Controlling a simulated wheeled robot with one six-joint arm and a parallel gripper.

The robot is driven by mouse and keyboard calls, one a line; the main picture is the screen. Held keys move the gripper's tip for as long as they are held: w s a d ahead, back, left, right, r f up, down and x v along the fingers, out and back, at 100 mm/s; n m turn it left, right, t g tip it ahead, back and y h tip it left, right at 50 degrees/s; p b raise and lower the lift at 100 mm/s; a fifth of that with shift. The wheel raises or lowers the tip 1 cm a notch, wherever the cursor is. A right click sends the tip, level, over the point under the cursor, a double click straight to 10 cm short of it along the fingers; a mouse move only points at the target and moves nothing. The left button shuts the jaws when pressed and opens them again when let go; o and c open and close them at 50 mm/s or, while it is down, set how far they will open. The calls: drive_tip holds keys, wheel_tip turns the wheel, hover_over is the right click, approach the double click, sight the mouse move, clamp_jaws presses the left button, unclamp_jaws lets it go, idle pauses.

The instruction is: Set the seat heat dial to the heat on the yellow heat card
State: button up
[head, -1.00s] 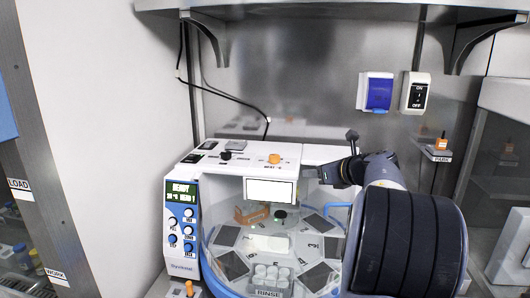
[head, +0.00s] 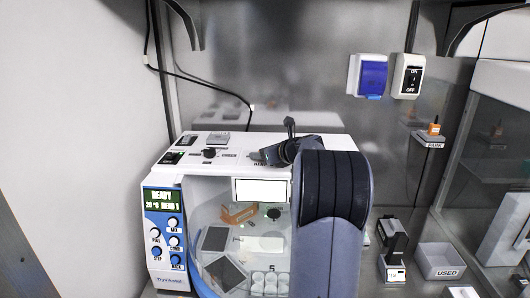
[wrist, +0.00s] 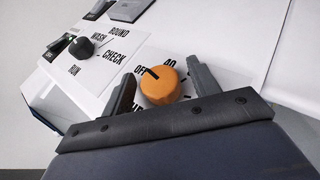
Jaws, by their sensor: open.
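The orange seat heat dial (wrist: 160,86) is on the white top panel of the machine. In the wrist view its dark pointer mark is toward the printed word OFF; other printed numbers around it are partly hidden. My gripper (wrist: 161,72) is open, with one finger on each side of the dial and no clear grip on it. In the head view my gripper (head: 258,157) is over the machine's top and the dial is hidden behind it. I cannot make out a yellow heat card in either view.
A black dial (wrist: 81,47) with ROUND, WASH, CHECK and RUN labels sits left of the orange one. The machine's front panel (head: 164,240) has a screen reading READY. A blue switch box (head: 373,76) and an ON/OFF switch (head: 408,77) are on the back wall.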

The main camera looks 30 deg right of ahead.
drive_tip(key=shift+c, duration=0.5)
drive_tip(key=c, duration=0.9)
